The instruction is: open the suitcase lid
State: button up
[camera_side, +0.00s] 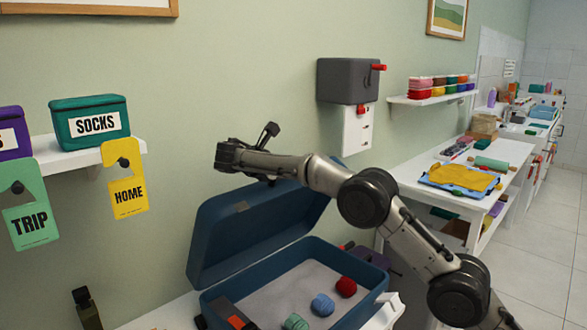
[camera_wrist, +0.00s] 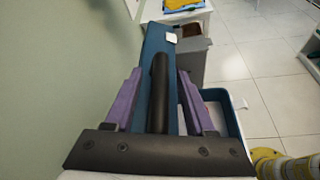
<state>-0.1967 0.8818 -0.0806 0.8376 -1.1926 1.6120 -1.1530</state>
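The dark blue suitcase (camera_side: 372,303) lies at the bottom of the side view, with a pale grey inside. Its lid (camera_side: 255,232) is raised and leans back toward the wall. My gripper (camera_side: 238,156) is above the lid's upper edge in the side view, with a clear gap below it. In the wrist view my gripper (camera_wrist: 160,85) shows two purple pads spread apart, with a dark rod between them that I cannot identify. The lid (camera_wrist: 157,40) shows beyond the pads, and the suitcase base (camera_wrist: 222,98) shows to its right.
In the suitcase are a red ball (camera_side: 346,287), a blue ball (camera_side: 323,305), a green ball (camera_side: 295,322) and a dark box (camera_side: 232,315). A wall shelf (camera_side: 80,165) with a socks bin (camera_side: 90,120) is at left. A grey wall box (camera_side: 347,80) is behind my arm.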

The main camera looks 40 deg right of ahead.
aim_at(276, 195)
jog(key=v, duration=0.7)
jog(key=shift+a, duration=0.2)
